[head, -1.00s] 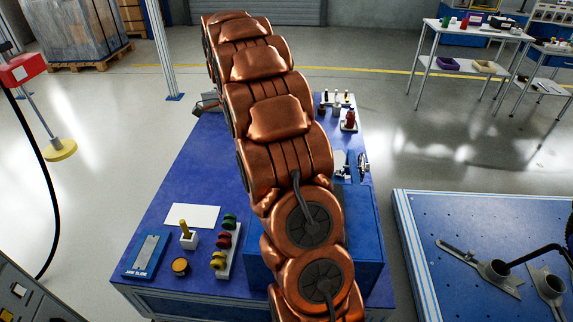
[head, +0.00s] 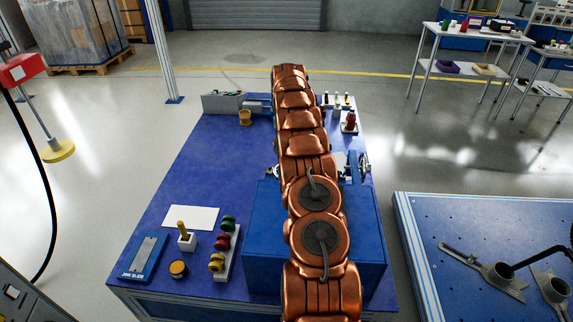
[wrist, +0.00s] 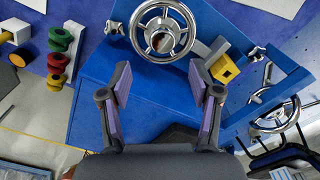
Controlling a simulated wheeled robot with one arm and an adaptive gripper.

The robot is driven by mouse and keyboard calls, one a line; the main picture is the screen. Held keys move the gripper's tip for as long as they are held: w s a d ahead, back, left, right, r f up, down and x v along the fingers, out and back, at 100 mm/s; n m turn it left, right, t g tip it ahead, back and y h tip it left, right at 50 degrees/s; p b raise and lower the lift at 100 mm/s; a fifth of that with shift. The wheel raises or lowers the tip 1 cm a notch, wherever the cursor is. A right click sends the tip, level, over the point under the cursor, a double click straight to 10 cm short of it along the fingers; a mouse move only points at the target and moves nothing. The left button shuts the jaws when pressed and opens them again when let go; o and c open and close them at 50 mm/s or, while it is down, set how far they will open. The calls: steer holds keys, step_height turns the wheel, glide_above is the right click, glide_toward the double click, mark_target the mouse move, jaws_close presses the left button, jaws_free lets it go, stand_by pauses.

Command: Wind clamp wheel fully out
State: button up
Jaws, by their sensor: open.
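A chrome handwheel with spokes (wrist: 135,32) is at the top middle of the wrist view, mounted by the blue block. A second chrome handwheel (wrist: 283,126) shows at the right of that view. I cannot tell for certain which is the clamp wheel. My gripper (wrist: 160,72) is open and empty, its purple-padded fingers spread just below the first wheel in the picture, apparently not touching it. In the head view, part of a metal wheel (head: 363,166) shows right of my arm, at the blue block (head: 262,250). My arm hides the gripper and much of the block there.
A grey box (head: 222,102) is at the back left. The bench's left-middle is clear.

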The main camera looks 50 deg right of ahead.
steer(key=shift+s+d+f, duration=0.1)
steer(key=shift+d+f, duration=0.1)
steer(key=shift+f, duration=0.35)
steer(key=shift+f+p, duration=0.6)
steer(key=shift+f, duration=3)
steer(key=c, duration=1.1)
